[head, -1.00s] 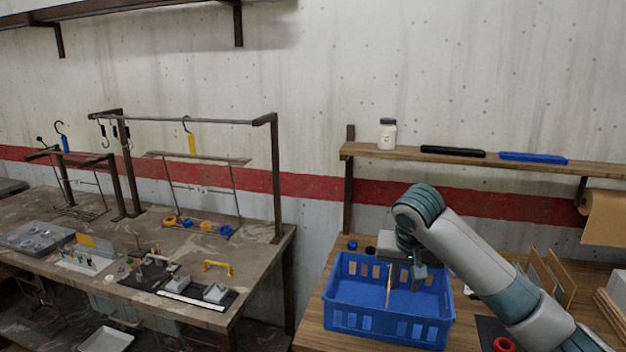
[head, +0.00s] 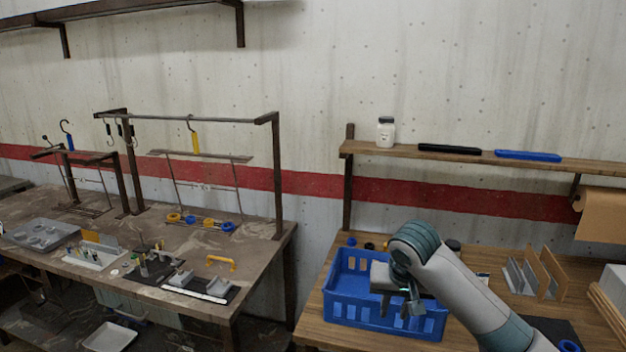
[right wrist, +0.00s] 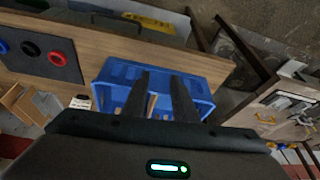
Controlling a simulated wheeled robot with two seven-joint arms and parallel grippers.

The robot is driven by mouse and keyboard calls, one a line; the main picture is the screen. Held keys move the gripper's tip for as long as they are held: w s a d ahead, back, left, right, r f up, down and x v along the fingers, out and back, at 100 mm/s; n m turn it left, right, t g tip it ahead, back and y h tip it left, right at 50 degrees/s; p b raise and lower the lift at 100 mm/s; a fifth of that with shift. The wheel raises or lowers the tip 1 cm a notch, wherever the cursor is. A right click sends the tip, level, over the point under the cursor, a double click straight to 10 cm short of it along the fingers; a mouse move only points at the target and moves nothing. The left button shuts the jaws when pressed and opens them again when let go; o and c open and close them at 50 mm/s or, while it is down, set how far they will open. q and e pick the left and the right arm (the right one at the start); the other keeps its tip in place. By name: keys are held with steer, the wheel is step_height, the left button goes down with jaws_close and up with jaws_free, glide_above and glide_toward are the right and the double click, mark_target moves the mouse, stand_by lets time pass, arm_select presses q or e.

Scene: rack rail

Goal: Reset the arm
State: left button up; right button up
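My right arm reaches in from the lower right in the head view, and its right gripper (head: 412,303) points down over the blue crate (head: 345,308). In the right wrist view the two dark fingers of this gripper (right wrist: 160,76) are spread apart with nothing held between them. The blue crate (right wrist: 116,71) lies beyond the fingertips there, with a light divider partly hidden by the fingers. In the head view the arm hides the crate's right part. My left gripper is in neither view.
A shelf (head: 480,158) above the crate holds a white bottle (head: 386,132), a black bar (head: 449,148) and a blue bar (head: 527,155). A mat (right wrist: 35,47) with coloured rings lies on the wooden table. A workbench (head: 130,213) with hook frames stands left, across a gap.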

steer(key=s+a+f+n+y, duration=0.1)
steer(key=s+a+f+n, duration=0.1)
steer(key=s+f, duration=0.75)
steer(key=s+a+f+n+y, duration=0.1)
steer(key=s+a+f+y, duration=0.15)
steer(key=s+f, duration=0.75)
steer(key=s+d+f+n+h, duration=0.1)
steer(key=s+d+f, duration=0.25)
steer(key=s, duration=0.85)
steer(key=s+d+f+h, duration=0.25)
steer(key=s+d, duration=0.25)
steer(key=s, duration=0.7)
step_height(320, 180, down, 30)
steer(key=r+g+b, duration=0.1)
steer(key=g, duration=0.1)
steer(key=s+d+f+g+b, duration=0.1)
steer(key=s+d+f, duration=0.2)
steer(key=s+f, duration=1.6)
steer(key=shift+d+f+y+b, duration=0.2)
steer(key=shift+f+y+b, duration=0.1)
steer(key=shift+f, duration=0.3)
